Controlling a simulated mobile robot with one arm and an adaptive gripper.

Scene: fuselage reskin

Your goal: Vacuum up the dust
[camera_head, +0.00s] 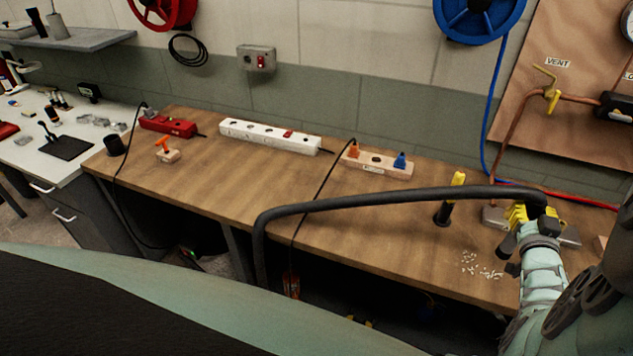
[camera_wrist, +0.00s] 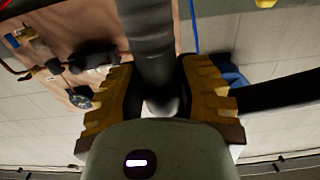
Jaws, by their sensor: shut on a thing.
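The dust (camera_head: 480,266) is a loose scatter of small white bits near the front edge of the wooden bench, at the right in the head view. My gripper (camera_head: 520,214), with yellow fingers, is just right of and above the dust. It is shut on the black vacuum hose (camera_head: 395,196). The hose arches left from my gripper and drops past the bench's front edge. In the wrist view my gripper (camera_wrist: 160,98) has a finger on each side of the dark vacuum tube (camera_wrist: 150,40). A dark nozzle end seems to point down-left near the dust; its contact with the bench is unclear.
The wooden bench (camera_head: 215,185) holds a white power strip (camera_head: 270,135), a red strip (camera_head: 168,124), a wooden block with colored plugs (camera_head: 378,161) and a black tool with a yellow top (camera_head: 449,200). A grey metal plate (camera_head: 569,237) lies behind my gripper.

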